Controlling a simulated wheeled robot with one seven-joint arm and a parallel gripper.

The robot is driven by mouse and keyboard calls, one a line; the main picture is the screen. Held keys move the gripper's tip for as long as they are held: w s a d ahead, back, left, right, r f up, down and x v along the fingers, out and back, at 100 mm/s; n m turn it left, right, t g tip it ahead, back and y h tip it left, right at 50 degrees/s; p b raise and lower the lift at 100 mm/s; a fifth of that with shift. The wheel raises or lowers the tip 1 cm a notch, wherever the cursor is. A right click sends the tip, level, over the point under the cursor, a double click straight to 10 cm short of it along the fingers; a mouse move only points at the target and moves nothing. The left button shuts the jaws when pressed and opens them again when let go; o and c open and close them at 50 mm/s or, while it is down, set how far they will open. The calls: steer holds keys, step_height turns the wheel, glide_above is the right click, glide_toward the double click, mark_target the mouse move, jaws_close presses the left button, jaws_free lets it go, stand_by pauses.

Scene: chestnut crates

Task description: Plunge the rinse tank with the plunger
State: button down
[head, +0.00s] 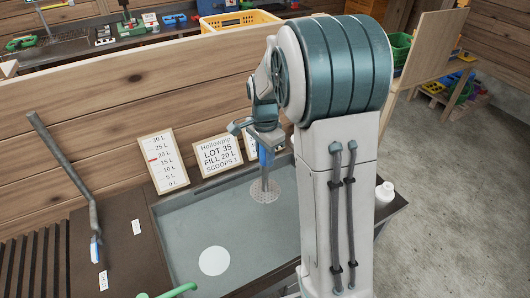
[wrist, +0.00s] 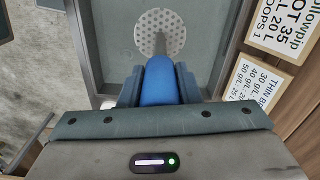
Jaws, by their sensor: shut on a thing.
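The plunger has a blue handle (head: 263,160) and a round, perforated grey disc (head: 265,192) at its lower end. My gripper (head: 264,146) is shut on the blue handle, with the disc hanging below. In the wrist view my gripper's fingers (wrist: 158,88) flank the blue handle (wrist: 160,82), and the disc (wrist: 160,33) shows beyond it. The rinse tank (head: 185,220) is a wide grey rectangular basin. The disc is over its back part; I cannot tell how deep it is. A plain white disc (head: 214,261) shows in the tank's front part. My arm hides the tank's right part.
A volume scale card (head: 163,162) and a lot card (head: 218,156) stand along the tank's back edge. A long grey tool (head: 70,165) is at the left by dark slats. A green handle (head: 176,290) is at the front edge, a white bottle (head: 384,194) at the right.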

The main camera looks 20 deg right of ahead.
step_height(320, 180, down, 18)
steer(key=b, duration=1.2)
steer(key=shift+b, duration=0.35)
step_height(320, 180, down, 6)
steer(key=b, duration=0.4)
steer(key=shift+r+p, duration=2.15)
steer(key=shift+r, duration=0.9)
step_height(320, 180, up, 13)
steer(key=p, duration=1)
glide_above(265, 190)
steer(key=shift+w+d, duration=0.1)
steer(key=shift+w, duration=0.35)
